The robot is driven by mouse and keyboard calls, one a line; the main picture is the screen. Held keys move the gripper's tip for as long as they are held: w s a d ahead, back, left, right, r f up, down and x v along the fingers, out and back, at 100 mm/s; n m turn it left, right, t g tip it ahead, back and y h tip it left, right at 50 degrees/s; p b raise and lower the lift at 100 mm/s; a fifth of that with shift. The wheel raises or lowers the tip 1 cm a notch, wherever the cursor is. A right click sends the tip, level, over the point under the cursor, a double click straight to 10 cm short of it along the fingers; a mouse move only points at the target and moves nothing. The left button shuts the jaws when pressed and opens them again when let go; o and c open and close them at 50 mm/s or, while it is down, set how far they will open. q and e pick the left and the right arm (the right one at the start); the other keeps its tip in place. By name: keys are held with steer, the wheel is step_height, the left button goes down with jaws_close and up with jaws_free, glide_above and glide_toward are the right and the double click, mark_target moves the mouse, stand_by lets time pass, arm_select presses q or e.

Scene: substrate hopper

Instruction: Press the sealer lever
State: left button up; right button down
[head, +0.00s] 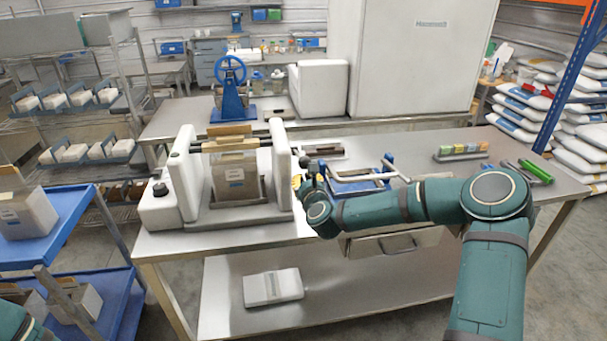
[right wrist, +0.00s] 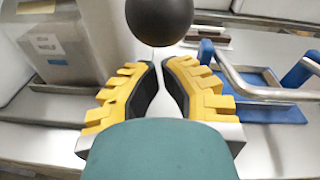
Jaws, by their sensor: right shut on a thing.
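The sealer (head: 288,165) is a white machine with two upright side plates, and a bag of substrate (head: 237,180) stands between them. The round black knob of the sealer lever (right wrist: 158,18) shows large at the top of the right wrist view, just beyond my fingers. My right gripper (right wrist: 160,78) has yellow-backed fingers with black pads, drawn close together right below the knob and shut on the lever. The lever's shaft is mostly hidden by the fingers. In the head view my right arm largely covers this gripper beside the sealer's right side. My left gripper is out of view.
A blue holder with bent metal handles (head: 352,178) stands right beside my right gripper. A rack of small coloured blocks (head: 460,152) and green tools (head: 536,171) lie farther right on the bench. A blue cart (head: 70,235) stands at the left.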

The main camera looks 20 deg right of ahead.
mark_target(303, 166)
steer(key=shift+w+a+r, duration=0.1)
steer(key=shift+w+r, duration=0.2)
steer(key=shift+r, duration=0.6)
steer(key=shift+w+r, duration=0.25)
steer(key=shift+r, duration=0.9)
